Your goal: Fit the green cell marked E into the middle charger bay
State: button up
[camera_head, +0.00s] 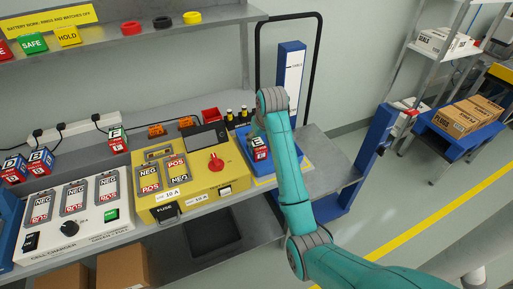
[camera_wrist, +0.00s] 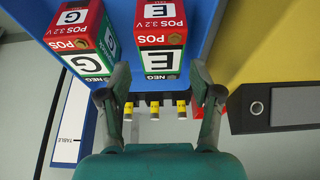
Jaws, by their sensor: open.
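The cell marked E (camera_wrist: 160,40) has a red POS end, a white E label and a green NEG end. It stands in a blue tray (camera_head: 290,171) right of the yellow box, where it also shows in the head view (camera_head: 260,152). My gripper (camera_wrist: 160,78) is open and empty, with its fingers apart on either side of the cell's NEG end; contact cannot be told. A cell marked G (camera_wrist: 88,38) stands beside E. The white cell charger (camera_head: 92,237) is at the left, and its middle bay (camera_head: 74,195) shows no cell.
The yellow box (camera_head: 205,192) with POS and NEG bays stands between charger and tray. Cells D (camera_head: 13,168), B (camera_head: 40,160) and F (camera_head: 117,140) stand behind the charger. A shelf (camera_head: 150,37) hangs above.

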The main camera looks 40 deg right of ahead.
aim_at(257, 142)
jog(key=shift+x, duration=2.35)
jog(key=shift+a, duration=0.15)
grip_shut()
